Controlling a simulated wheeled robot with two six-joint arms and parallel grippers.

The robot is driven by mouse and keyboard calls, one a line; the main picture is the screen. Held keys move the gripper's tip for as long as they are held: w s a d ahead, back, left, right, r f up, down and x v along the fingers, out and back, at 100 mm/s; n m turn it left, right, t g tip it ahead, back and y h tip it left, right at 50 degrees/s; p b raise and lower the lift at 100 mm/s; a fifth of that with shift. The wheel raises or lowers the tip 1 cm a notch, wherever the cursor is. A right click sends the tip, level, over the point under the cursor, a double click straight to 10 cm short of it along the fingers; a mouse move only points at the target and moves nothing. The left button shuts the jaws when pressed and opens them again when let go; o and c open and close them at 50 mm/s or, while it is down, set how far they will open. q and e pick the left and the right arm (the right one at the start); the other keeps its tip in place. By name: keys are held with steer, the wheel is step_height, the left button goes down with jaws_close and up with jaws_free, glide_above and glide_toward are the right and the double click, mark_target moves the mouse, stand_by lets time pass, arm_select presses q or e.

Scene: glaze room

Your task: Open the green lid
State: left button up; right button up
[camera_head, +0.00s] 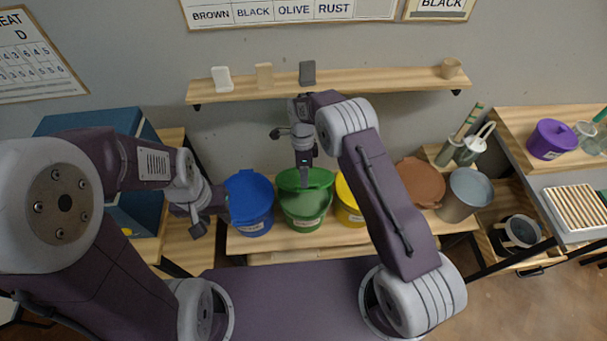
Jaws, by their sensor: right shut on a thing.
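The green lid (318,178) is at the green bucket (304,224) in the middle of the low shelf. The lid sits toward the bucket's back, and a lighter green area shows below it in front; it looks raised or shifted from the rim. My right gripper (304,182) points down from above and is shut on the green lid; the exact grip is small and partly hidden. My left gripper (199,226) hangs left of the blue bucket, apart from the green one. Its jaw opening is unclear.
A blue bucket (250,222) stands close on the left. A yellow bucket (347,210) stands close on the right, partly behind my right arm. A brown lid (420,183) and grey bucket (465,198) are further right. A wall shelf (350,84) runs above.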

steer(key=shift+w, duration=0.15)
step_height(320, 180, up, 9)
steer(key=w+b, duration=0.1)
steer(key=shift+w, duration=0.25)
